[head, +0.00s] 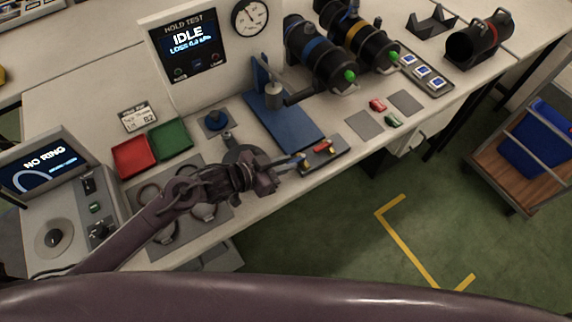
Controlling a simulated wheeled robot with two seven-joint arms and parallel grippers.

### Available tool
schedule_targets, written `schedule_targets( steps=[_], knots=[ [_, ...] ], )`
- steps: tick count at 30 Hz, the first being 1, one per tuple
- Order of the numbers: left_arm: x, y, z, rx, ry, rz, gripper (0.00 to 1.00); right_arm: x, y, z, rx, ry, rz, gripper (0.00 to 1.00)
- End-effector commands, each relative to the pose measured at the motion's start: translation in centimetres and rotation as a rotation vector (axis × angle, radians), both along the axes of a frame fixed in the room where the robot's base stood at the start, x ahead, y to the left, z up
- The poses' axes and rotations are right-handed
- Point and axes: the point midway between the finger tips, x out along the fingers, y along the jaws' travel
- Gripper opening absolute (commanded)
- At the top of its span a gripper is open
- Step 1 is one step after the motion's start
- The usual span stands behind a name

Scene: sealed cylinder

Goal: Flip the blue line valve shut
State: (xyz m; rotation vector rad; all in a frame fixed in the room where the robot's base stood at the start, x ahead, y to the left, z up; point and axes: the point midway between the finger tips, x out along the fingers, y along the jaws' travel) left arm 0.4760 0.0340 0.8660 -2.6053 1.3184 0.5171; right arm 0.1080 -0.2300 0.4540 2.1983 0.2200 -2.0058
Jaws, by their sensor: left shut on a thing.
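A small grey valve panel (333,159) lies near the front edge of the bench, with a red lever (321,147) and yellow fittings on it. A small blue valve lever (299,157) shows at its left end, partly hidden by the fingers. My left gripper (290,163) reaches in from the left and is shut on the blue lever. The lever's exact angle is too small to tell. My right gripper is not in view.
Behind the panel are a blue press stand (290,122) and a blue-banded black cylinder (318,55). A yellow-banded cylinder (357,35) lies beside it. A red tray (131,157) and green tray (171,138) stand left. The display (188,44) reads IDLE.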

Motion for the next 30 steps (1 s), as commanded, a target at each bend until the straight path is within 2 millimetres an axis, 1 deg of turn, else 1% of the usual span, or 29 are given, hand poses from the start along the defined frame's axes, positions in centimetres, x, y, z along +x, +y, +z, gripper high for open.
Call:
schedule_targets(
  steps=[10, 11, 15, 16, 25, 28, 30],
  knots=[
    [0.2, 0.2, 0.0, 0.000, 0.000, -0.022, 0.00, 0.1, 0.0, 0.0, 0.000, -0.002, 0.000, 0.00],
    [0.2, 0.2, 0.1, 0.000, 0.000, -0.022, 0.15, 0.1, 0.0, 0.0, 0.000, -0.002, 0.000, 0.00],
    [0.2, 0.2, 0.1, 0.000, 0.000, -0.021, 0.33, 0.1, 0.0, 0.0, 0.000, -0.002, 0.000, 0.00],
    [0.2, 0.2, 0.0, 0.000, 0.000, -0.021, 0.35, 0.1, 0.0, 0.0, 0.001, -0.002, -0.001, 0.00],
    [0.0, 0.4, 0.1, 0.000, 0.001, -0.020, 0.35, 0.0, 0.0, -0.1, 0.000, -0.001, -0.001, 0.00],
    [-0.5, 1.2, 0.3, 0.001, 0.002, -0.020, 0.35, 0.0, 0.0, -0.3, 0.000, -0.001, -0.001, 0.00],
    [-1.2, 2.0, 0.7, 0.003, 0.002, -0.021, 0.35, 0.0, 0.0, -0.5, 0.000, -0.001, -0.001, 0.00]
  ],
)
